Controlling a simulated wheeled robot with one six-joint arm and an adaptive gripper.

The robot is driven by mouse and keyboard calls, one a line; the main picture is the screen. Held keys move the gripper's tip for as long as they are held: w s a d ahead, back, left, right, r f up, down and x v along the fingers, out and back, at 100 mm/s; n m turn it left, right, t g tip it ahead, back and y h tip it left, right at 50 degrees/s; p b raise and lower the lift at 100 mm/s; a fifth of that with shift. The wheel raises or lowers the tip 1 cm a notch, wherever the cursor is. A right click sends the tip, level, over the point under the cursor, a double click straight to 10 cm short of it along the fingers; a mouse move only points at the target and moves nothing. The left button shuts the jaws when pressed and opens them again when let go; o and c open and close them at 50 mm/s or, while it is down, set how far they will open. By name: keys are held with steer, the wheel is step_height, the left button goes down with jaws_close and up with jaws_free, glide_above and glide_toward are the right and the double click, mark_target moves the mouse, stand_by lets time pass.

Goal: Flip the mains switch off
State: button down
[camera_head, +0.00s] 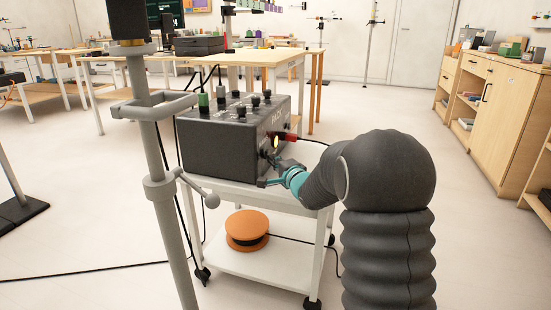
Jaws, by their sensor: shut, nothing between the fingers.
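A dark grey box (215,148) with black knobs and plugs on its top stands on a white cart. A red plug (291,137) sticks out of its right side face. Just below it on that side is a small pale yellow oval part (276,143); whether this is the mains switch I cannot tell. My gripper (272,160) is at this side face, close to the oval part, and looks shut with nothing held. Whether it touches the box cannot be told. My dark arm hides part of the cart.
An orange cable reel (247,230) sits on the cart's lower shelf (265,268). A grey stand (170,215) rises in front of the box at left. Wooden tables (250,58) are behind, and cabinets (503,110) stand at right. Cables run over the floor at left.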

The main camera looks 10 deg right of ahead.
steer(key=d, duration=0.1)
steer(key=s+d, duration=0.1)
steer(key=d+p, duration=0.1)
steer(key=shift+s+d+r, duration=0.25)
steer(key=shift+d, duration=0.1)
steer(key=v, duration=0.6)
steer(key=f+v, duration=0.1)
steer(key=v, duration=0.3)
steer(key=shift+a, duration=0.1)
steer(key=shift+r+h, duration=0.3)
steer(key=shift+r, duration=0.05)
steer(key=s+r+n+g+h+p, duration=0.2)
steer(key=s+r+n+h, duration=0.1)
steer(key=s, duration=0.3)
steer(key=s+r+n+g+h+p, duration=0.2)
steer(key=s+r+g+h, duration=0.15)
steer(key=s, duration=0.35)
steer(key=s+a+n+g, duration=0.2)
steer(key=s+n, duration=0.1)
steer(key=s, duration=0.5)
steer(key=s+a+f+n+g+y+p, duration=0.1)
steer(key=s+a+n+g, duration=0.1)
steer(key=s, duration=0.6)
steer(key=s+a+n+g+y+p, duration=0.1)
steer(key=s+n, duration=0.3)
steer(key=s, duration=0.4)
steer(key=shift+a+f+g, duration=0.3)
steer(key=shift+a+g, duration=0.15)
steer(key=shift+a, duration=0.3)
